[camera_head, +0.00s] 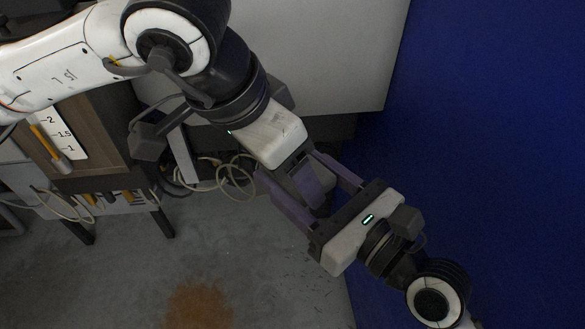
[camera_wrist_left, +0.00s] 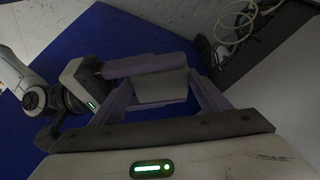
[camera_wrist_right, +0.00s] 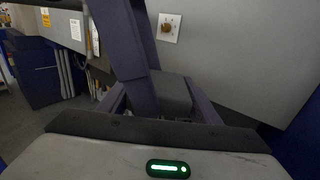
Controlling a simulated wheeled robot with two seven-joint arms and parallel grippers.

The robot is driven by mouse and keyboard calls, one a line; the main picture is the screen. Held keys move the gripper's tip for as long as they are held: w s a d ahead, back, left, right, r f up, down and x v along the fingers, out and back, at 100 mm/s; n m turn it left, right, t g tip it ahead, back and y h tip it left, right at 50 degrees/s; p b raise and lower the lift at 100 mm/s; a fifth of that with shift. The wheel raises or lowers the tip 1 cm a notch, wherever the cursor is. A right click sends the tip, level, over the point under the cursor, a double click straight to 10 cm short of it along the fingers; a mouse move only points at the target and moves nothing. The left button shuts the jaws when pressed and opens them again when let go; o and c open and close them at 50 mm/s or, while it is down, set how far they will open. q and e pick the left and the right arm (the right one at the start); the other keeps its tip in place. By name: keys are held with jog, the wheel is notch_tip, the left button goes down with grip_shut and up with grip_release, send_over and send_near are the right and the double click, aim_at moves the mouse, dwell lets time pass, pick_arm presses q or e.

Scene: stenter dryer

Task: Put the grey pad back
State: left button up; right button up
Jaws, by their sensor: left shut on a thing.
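The grey pad shows in the left wrist view (camera_wrist_left: 162,88) and in the right wrist view (camera_wrist_right: 174,95). It is in the air between my two grippers. My left gripper (camera_wrist_left: 161,80) is shut on it, with a purple finger on either side. My right gripper (camera_wrist_right: 156,86) has come in from the opposite side, its fingers spread around the pad and my left fingers. Whether the right fingers touch the pad is hard to tell. In the head view the two grippers interlock (camera_head: 308,182), and fingers largely hide the pad.
A big blue panel (camera_head: 490,120) stands close on the right. A light grey cabinet (camera_head: 330,50) is behind the grippers, with a knob plate (camera_wrist_right: 167,28). A wooden tool bench (camera_head: 95,125) is at the left, and loose cables (camera_head: 232,175) lie on the floor. The lower floor (camera_head: 270,270) is open.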

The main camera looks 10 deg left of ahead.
pick_arm(q)
jog(key=shift+w, duration=0.1)
pick_arm(e)
jog(key=shift+s+a, duration=0.1)
jog(key=c, duration=0.4)
pick_arm(q)
jog(key=o, duration=1.3)
pick_arm(e)
jog(key=shift+c, duration=0.7)
pick_arm(q)
jog(key=shift+r, duration=0.1)
